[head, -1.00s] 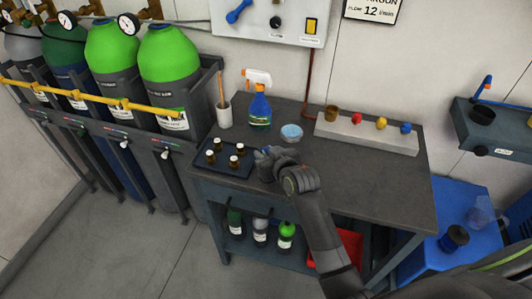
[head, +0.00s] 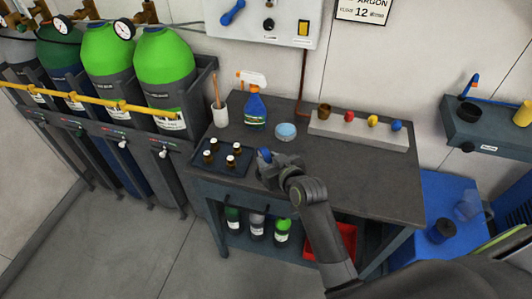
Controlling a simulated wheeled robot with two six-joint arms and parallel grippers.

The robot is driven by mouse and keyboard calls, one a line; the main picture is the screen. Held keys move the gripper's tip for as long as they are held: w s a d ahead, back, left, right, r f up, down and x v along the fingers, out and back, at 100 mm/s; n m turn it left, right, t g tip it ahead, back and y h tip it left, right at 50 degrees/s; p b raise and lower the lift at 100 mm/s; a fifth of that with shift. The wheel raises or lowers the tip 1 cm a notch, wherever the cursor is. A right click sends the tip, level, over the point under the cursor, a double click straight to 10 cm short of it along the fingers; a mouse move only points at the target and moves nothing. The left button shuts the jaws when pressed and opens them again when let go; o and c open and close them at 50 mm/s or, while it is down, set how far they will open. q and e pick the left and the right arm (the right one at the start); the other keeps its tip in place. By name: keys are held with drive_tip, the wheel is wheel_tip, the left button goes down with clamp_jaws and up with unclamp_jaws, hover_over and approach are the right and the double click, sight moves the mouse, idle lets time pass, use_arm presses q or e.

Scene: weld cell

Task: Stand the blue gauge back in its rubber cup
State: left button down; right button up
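A small blue piece (head: 264,154), which may be the blue gauge, shows at the fingertips of my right gripper (head: 268,161). The gripper is low over the front of the dark bench, just right of the bottle tray. It hides most of the piece, so I cannot tell whether the fingers are closed on it or whether it touches the bench. A pale holder strip at the back right of the bench carries a blue knob-like item (head: 397,125). I cannot make out which thing is the rubber cup. My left gripper is not in view.
A black tray (head: 206,170) with several small bottles lies left of the gripper. Behind stand a spray bottle (head: 255,111), a round light-blue dish (head: 285,131) and a white cup (head: 220,115). The holder strip (head: 340,129) is at the back. The bench's front right is clear.

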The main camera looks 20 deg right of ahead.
drive_tip(key=shift+p+v, duration=1.35)
drive_tip(key=shift+v, duration=1.1)
drive_tip(key=shift+s+d+r, duration=0.1)
drive_tip(key=shift+s+r, duration=0.1)
drive_tip(key=shift+s, duration=0.15)
